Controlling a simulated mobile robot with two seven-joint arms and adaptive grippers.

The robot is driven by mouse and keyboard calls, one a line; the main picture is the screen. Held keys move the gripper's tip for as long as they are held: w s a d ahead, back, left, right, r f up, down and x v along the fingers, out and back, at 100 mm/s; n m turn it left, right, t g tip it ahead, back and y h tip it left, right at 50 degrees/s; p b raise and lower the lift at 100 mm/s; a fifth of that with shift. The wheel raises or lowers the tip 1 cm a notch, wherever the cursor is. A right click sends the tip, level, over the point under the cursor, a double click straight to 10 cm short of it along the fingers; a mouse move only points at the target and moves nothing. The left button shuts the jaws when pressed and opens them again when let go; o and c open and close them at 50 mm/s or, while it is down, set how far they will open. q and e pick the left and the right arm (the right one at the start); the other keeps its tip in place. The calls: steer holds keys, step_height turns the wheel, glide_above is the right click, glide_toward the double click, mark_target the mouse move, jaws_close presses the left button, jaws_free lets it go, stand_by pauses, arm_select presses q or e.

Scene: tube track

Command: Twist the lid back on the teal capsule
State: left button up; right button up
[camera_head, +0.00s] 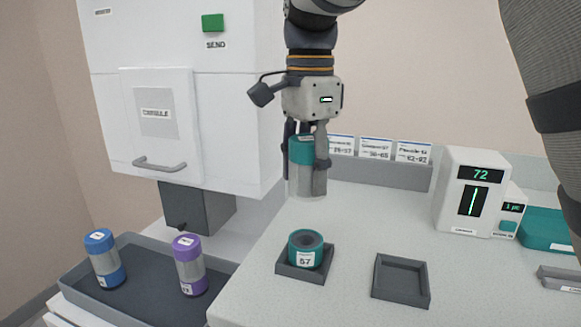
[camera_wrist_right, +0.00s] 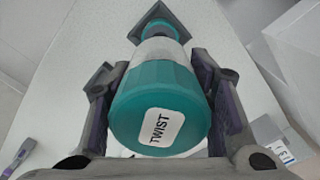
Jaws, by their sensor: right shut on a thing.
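The teal capsule is in two parts. Its short teal base (camera_head: 306,249), marked 57, stands upright with an open top in a dark square holder (camera_head: 287,272) on the counter. My right gripper (camera_head: 305,168) points down and is shut on the lid (camera_head: 301,151), a teal cap with a grey sleeve below it. The lid is upright, above the base and apart from it in the head view. In the right wrist view the cap (camera_wrist_right: 160,105) shows a TWIST label, with the right gripper's fingers on both sides. My left gripper is not in view.
An empty dark square holder (camera_head: 401,280) lies to the right. Blue (camera_head: 104,260) and purple (camera_head: 190,266) capsules stand in a grey tray (camera_head: 140,302) at left. A white cabinet (camera_head: 240,110) stands behind them. A device reading 72 (camera_head: 471,192) is at right.

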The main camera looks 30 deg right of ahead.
steer(key=shift+f, duration=0.45)
steer(key=shift+f, duration=0.35)
steer(key=shift+f, duration=0.15)
stand_by(0.5)
steer(key=shift+f, duration=2.65)
steer(key=shift+f, duration=0.35)
steer(key=shift+f, duration=0.3)
steer(key=shift+f, duration=0.1)
